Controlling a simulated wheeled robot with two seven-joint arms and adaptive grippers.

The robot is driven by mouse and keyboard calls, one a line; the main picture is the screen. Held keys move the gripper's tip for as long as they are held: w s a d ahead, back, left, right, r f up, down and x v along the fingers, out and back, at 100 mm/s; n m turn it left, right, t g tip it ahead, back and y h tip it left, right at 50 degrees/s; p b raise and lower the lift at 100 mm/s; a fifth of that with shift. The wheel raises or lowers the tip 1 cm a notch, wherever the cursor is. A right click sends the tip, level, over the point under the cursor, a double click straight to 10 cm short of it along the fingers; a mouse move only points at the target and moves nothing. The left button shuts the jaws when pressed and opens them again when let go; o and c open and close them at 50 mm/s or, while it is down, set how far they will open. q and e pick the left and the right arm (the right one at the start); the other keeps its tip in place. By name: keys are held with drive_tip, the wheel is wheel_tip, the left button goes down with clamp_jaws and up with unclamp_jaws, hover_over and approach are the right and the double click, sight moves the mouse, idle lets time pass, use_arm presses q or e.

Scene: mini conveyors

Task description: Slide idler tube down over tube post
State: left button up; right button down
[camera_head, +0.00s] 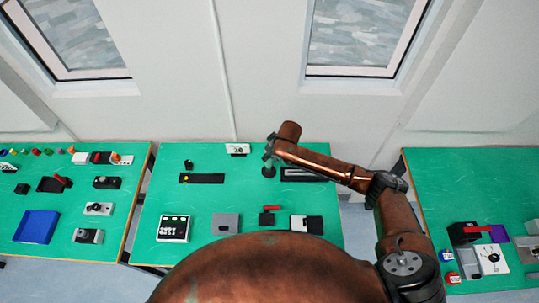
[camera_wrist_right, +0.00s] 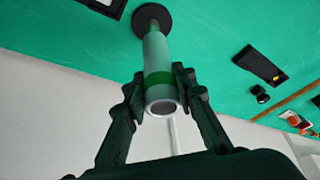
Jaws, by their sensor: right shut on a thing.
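The idler tube (camera_wrist_right: 155,58) is a pale grey hollow cylinder with a green band, seen in the right wrist view with its open end toward the camera. My right gripper (camera_wrist_right: 164,98) is shut on it near that end, one finger on each side. The dark round base of the tube post (camera_wrist_right: 152,14) shows behind the tube's far end, in line with it. I cannot tell how far the tube is around the post, since the tube hides it. In the head view my right gripper (camera_head: 270,146) is above the post's base (camera_head: 268,172). My left gripper is not in view.
On the middle green table (camera_head: 180,205) a black strip with a yellow mark (camera_head: 201,178) lies left of the post. A dark tray (camera_head: 300,175) lies close right. A white sign (camera_head: 237,149) stands at the back edge. Side tables carry other parts.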

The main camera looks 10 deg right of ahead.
sight(271, 159)
drive_tip(key=shift+r, duration=0.1)
drive_tip(key=shift+p, duration=0.5)
idle(0.6)
drive_tip(key=shift+p, duration=0.45)
drive_tip(key=shift+p, duration=0.4)
drive_tip(key=shift+f+b, duration=1.2)
drive_tip(key=shift+f, duration=1.45)
drive_tip(key=c, duration=1.5)
unclamp_jaws()
